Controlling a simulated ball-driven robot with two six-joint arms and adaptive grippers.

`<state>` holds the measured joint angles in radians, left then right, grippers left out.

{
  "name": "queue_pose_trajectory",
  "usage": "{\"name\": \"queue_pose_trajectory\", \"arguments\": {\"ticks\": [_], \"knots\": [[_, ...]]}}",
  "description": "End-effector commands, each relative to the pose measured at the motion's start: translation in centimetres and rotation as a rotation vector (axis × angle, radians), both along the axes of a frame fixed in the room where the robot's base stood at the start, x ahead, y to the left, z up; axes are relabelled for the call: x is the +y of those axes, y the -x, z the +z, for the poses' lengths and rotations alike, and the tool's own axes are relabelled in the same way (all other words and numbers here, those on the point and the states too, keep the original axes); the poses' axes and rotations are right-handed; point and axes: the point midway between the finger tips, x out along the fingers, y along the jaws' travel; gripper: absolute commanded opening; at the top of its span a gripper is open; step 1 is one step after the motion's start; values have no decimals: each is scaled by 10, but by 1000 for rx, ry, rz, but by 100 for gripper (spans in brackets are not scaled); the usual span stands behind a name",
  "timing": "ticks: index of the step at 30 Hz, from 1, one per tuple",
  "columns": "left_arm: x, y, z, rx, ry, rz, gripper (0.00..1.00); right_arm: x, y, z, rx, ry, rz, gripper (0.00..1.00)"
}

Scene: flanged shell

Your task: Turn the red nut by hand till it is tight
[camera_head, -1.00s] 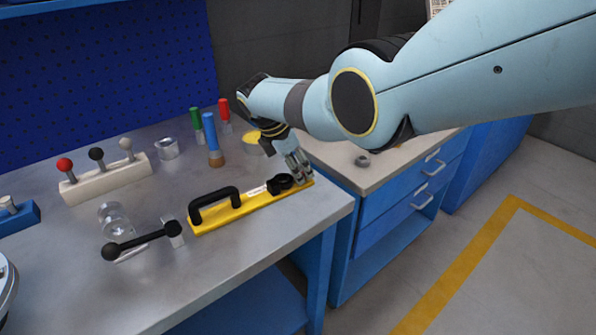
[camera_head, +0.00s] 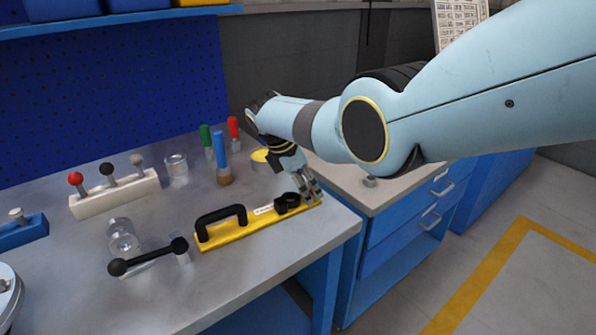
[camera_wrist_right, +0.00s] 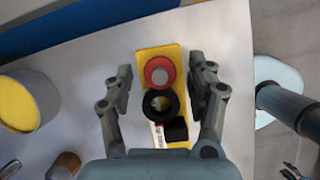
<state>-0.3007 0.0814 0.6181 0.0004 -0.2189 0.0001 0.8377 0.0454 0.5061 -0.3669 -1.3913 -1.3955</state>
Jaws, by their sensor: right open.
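The red nut (camera_wrist_right: 158,72) is a red ring around a grey stud, near the end of a yellow plate (camera_wrist_right: 174,54) in the right wrist view. My right gripper (camera_wrist_right: 161,68) is open, with one finger on each side of the nut and a gap on both sides. In the head view my right gripper (camera_head: 312,194) is at the right end of the yellow plate (camera_head: 232,234), and its fingers hide the nut. A black ring (camera_wrist_right: 149,103) stands right beside the nut. My left gripper is not in view.
The yellow plate has a black handle (camera_head: 221,213) and lies near the bench's front edge. A black-knobbed lever (camera_head: 149,256), a block with several knobs (camera_head: 115,194), upright coloured-handled tools (camera_head: 220,150) and a yellow-topped can (camera_wrist_right: 22,103) stand around. Bare bench lies in front.

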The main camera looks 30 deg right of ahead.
Motion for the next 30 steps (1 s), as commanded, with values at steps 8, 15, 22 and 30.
{"name": "queue_pose_trajectory", "arguments": {"ticks": [8,15,22,30], "knots": [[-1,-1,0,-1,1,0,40,19,-3,44,-7,-1,1,57],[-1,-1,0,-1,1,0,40,37,-6,89,-4,-1,1,57],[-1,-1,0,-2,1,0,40,43,-6,106,-1,-1,0,57],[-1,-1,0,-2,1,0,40,44,-6,106,-1,-1,0,57]]}}
